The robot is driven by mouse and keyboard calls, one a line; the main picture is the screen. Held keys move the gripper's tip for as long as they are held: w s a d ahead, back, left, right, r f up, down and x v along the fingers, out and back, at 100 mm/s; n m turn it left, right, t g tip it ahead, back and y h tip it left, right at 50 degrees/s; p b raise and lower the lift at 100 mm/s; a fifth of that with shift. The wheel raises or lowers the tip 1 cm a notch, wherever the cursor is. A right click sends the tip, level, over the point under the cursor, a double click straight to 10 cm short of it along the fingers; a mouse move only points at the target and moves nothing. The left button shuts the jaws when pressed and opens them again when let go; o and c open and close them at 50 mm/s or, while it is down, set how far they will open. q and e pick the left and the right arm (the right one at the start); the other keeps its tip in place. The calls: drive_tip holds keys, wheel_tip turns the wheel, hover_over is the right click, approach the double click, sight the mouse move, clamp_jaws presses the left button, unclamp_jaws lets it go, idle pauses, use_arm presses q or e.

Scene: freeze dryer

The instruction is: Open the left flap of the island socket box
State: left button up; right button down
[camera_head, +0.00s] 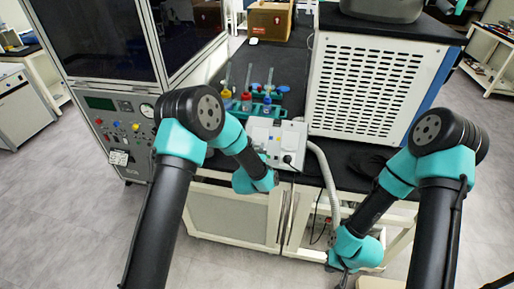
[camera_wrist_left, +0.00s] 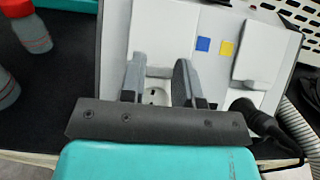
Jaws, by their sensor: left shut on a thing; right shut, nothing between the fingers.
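The island socket box (camera_head: 275,136) is white and sits on the black bench top near its front edge. In the left wrist view its left flap (camera_wrist_left: 162,32) is tilted up, and a round socket (camera_wrist_left: 157,96) shows below it. My right gripper (camera_head: 345,274) hangs low in front of the bench, shut and empty, far from the box.
A black plug (camera_wrist_left: 246,108) with a cable is at the box's lower right. A grey hose (camera_head: 326,172) runs down beside it. A rack with colored-capped bottles (camera_head: 246,103) stands behind left. The large white vented machine (camera_head: 372,88) stands to the right.

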sight(256, 140)
use_arm(q)
clamp_jaws()
drive_tip(key=shift+r, duration=0.1)
drive_tip(key=shift+s+r+g+y, duration=0.15)
drive_tip(key=shift+s+r+g, duration=0.1)
drive_tip(key=shift+r+g, duration=0.55)
drive_tip(key=shift+s+r+g+y, duration=0.2)
drive_tip(key=shift+r+g, duration=0.25)
drive_tip(key=shift+g, duration=0.55)
drive_tip(key=shift+s+r+g, duration=0.15)
drive_tip(key=shift+r+g, duration=0.8)
drive_tip(key=shift+g, duration=0.55)
drive_tip(key=shift+r+g, duration=0.15)
drive_tip(key=shift+g, duration=0.15)
drive_tip(key=o, duration=0.7)
unclamp_jaws()
